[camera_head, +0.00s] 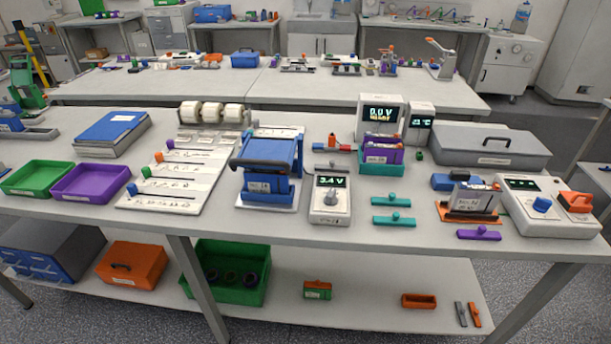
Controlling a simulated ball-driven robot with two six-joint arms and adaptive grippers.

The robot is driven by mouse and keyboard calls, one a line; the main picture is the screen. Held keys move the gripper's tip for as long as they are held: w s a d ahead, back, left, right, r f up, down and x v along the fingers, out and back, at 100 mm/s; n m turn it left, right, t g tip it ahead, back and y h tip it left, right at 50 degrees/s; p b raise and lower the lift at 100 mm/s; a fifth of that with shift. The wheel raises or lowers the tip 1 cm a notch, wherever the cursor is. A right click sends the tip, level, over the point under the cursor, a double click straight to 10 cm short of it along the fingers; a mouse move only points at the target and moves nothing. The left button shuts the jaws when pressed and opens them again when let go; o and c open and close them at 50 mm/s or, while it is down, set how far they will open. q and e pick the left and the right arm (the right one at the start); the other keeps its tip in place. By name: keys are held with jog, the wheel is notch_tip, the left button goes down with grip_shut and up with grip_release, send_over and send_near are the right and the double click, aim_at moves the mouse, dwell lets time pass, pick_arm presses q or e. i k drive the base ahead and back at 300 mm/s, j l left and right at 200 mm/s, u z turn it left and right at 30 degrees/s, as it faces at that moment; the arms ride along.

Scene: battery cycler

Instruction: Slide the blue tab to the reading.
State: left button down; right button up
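A white board (185,178) with several printed rows lies left of centre on the front table. Small coloured tabs sit at the left ends of its rows. The nearest row has a blue tab (132,189). The row markings are too small to read. A white meter (330,203) with a knob shows about 3.4 V. A white display box (381,114) behind it shows about 0.0 V. Neither of my grippers is in view.
A blue clamp-like device (265,165) stands between board and meter. Green (37,178) and purple (90,183) trays lie left of the board. A white roll holder (212,115) stands behind it. A grey case (490,145) and white instrument (550,208) are at right.

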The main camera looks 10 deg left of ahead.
aim_at(132, 188)
jog(key=u, duration=1.3)
